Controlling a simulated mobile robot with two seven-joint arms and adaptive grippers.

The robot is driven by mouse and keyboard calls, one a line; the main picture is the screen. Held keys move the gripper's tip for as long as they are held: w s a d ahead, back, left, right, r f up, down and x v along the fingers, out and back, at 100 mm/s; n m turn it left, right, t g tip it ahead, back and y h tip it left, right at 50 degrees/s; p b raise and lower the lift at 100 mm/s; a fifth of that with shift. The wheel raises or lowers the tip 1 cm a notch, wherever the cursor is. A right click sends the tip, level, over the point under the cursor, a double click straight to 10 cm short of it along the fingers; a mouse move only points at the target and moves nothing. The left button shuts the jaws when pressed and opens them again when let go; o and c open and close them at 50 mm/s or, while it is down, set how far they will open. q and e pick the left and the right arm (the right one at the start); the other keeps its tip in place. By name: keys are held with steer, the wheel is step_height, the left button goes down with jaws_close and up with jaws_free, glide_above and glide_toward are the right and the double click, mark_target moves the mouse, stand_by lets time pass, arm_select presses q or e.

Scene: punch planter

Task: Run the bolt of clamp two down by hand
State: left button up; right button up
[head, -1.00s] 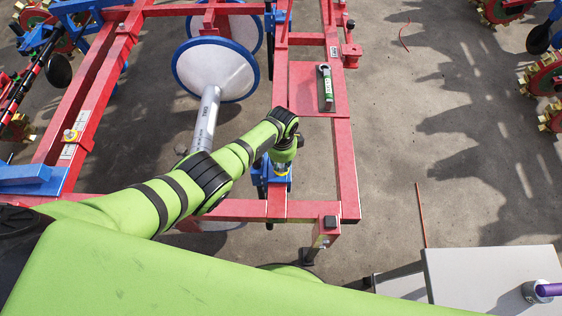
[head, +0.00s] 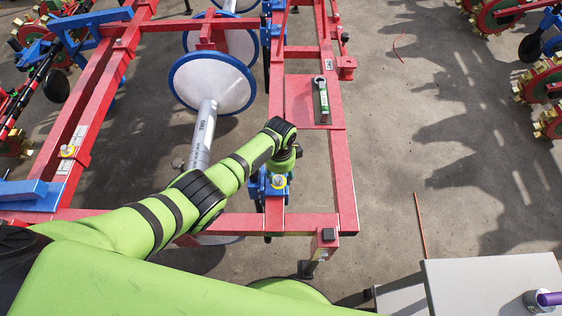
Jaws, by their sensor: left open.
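A blue clamp (head: 264,190) sits on the red frame's (head: 346,185) cross corner, with a yellow-collared bolt head (head: 278,182) on top. A grey tube marked TWO (head: 203,130) lies just left of it, with a white blue-rimmed disc (head: 213,83). My green left arm reaches in from the left. Its gripper (head: 284,170) points down just above and behind the bolt head and looks apart from it. The gripper is open; its fingers are mostly hidden by the wrist. My right gripper is not in view.
A green-labelled wrench (head: 322,97) lies on a red plate (head: 299,92) on the frame. A grey table (head: 485,283) at lower right bears a cylinder with a purple part (head: 548,299).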

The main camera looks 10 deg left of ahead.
arm_select(q)
step_height(320, 180, up, 11)
steer(key=shift+f, duration=0.15)
steer(key=shift+d, duration=0.1)
stand_by(0.3)
step_height(320, 180, up, 12)
glide_above(281, 179)
stand_by(0.5)
stand_by(0.4)
